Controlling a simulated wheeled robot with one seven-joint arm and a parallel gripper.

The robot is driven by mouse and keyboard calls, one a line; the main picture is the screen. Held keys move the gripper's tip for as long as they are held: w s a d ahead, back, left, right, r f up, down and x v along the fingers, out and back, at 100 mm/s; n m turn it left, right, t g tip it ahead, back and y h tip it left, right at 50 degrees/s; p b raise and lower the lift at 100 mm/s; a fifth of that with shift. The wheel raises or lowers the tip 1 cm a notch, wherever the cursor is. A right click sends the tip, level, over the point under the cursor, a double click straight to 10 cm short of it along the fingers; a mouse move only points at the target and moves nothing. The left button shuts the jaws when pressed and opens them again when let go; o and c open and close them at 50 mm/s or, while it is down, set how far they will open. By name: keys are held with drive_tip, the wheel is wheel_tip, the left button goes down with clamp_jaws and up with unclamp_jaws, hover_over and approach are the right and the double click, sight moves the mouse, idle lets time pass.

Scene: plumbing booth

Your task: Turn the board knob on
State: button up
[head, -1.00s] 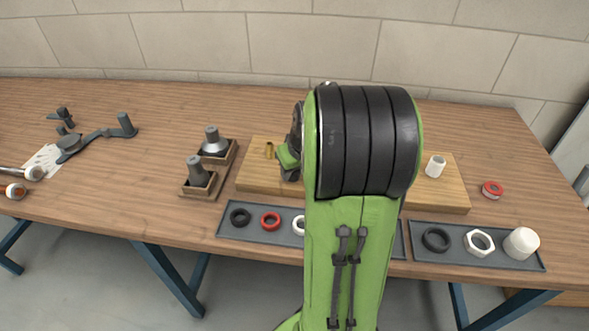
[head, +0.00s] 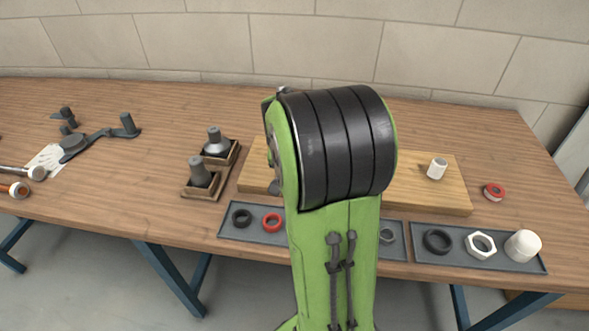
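The wooden board (head: 455,193) lies on the workbench in the head view, its middle hidden behind my green and black arm. A short white cylinder (head: 437,168) stands upright on the board's right part. No knob can be made out; the arm may hide it. My gripper is hidden behind the arm, so its fingers and its place relative to the board cannot be seen.
A grey tray (head: 258,235) with black and red rings and another grey tray (head: 465,266) with a ring, a nut and a white cap lie along the front edge. Two wooden holders with grey cones (head: 200,173) stand left.

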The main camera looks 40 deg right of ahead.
idle(0.4)
drive_tip(key=o, duration=1)
drive_tip(key=shift+o, duration=0.2)
drive_tip(key=shift+r, duration=0.1)
drive_tip(key=p+v, duration=0.5)
drive_tip(key=v, duration=1)
drive_tip(key=shift+a+r, duration=0.15)
drive_tip(key=shift+r, duration=0.1)
drive_tip(key=shift+s, duration=0.15)
